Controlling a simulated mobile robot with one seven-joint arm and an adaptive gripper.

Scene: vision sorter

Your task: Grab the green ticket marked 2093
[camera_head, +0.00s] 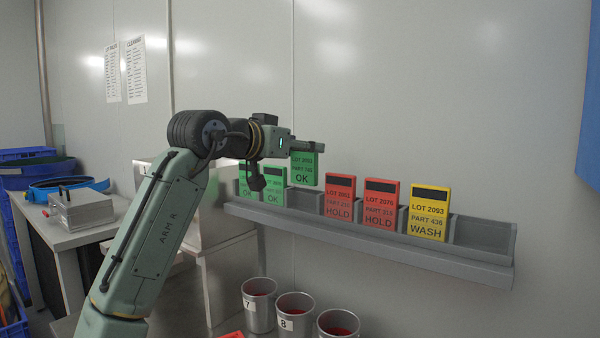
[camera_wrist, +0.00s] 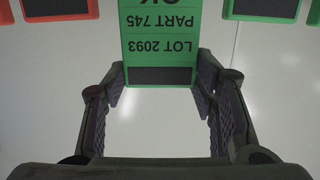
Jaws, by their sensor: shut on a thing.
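The green ticket (camera_head: 305,168) reads LOT 2093, PART 745, OK. My gripper (camera_head: 312,147) is shut on its upper part and holds it upright, raised above the rack, with an empty slot below it. In the wrist view the ticket (camera_wrist: 160,46) appears upside down, with the fingers of my gripper (camera_wrist: 158,84) at its two side edges. The lower end of the ticket is cut off in that view.
The grey wall rack (camera_head: 380,238) also holds two green OK tickets (camera_head: 274,186) at left, two red HOLD tickets (camera_head: 340,198) and a yellow WASH ticket (camera_head: 429,212), also marked LOT 2093. The rightmost slot (camera_head: 484,235) is empty. Metal cups (camera_head: 259,312) stand below.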

